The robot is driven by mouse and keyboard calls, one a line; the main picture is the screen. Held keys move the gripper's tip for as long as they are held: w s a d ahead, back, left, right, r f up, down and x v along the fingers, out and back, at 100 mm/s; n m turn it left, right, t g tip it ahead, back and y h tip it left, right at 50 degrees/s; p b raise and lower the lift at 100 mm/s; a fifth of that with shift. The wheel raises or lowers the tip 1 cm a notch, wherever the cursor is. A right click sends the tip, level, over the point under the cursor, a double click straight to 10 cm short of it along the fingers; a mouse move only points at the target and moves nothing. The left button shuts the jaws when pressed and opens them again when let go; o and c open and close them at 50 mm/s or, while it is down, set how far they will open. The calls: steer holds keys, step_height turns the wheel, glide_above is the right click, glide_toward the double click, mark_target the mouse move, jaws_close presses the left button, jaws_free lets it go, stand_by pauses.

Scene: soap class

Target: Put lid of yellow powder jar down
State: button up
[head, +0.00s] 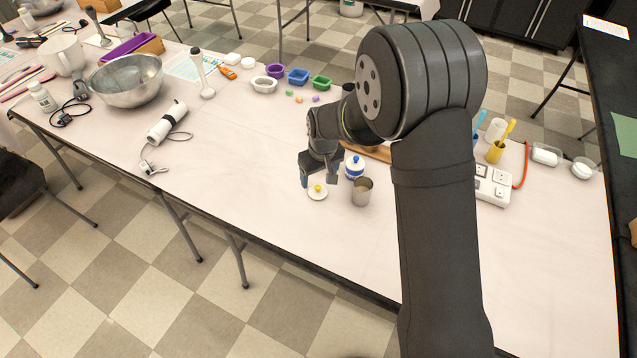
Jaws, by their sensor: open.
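A white lid with a yellow knob (317,191) appears to lie flat on the pale table (240,165) near its front edge. My gripper (319,181) is open, pointing down, with its two fingers apart just above and around the knob in the picture. I cannot tell whether a finger touches the lid. I cannot make out an open jar of yellow powder; my arm covers part of the table.
A metal cup (362,191) and a white jar with a blue band and blue knob (354,167) stand close on the right. Small coloured bowls (298,77) sit farther back. A white hand blender (166,122) lies left. The table between blender and lid is clear.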

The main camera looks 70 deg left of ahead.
mark_target(318, 187)
steer(key=r, duration=0.5)
steer(key=shift+d+r, duration=0.35)
steer(key=shift+r, duration=0.05)
steer(key=shift+f, duration=0.1)
steer(key=f, duration=0.4)
steer(key=a+f, duration=0.1)
steer(key=f, duration=0.7)
steer(key=shift+a, duration=0.2)
step_height(318, 187, up, 2)
steer(key=shift+r, duration=0.55)
steer(key=shift+f, duration=0.1)
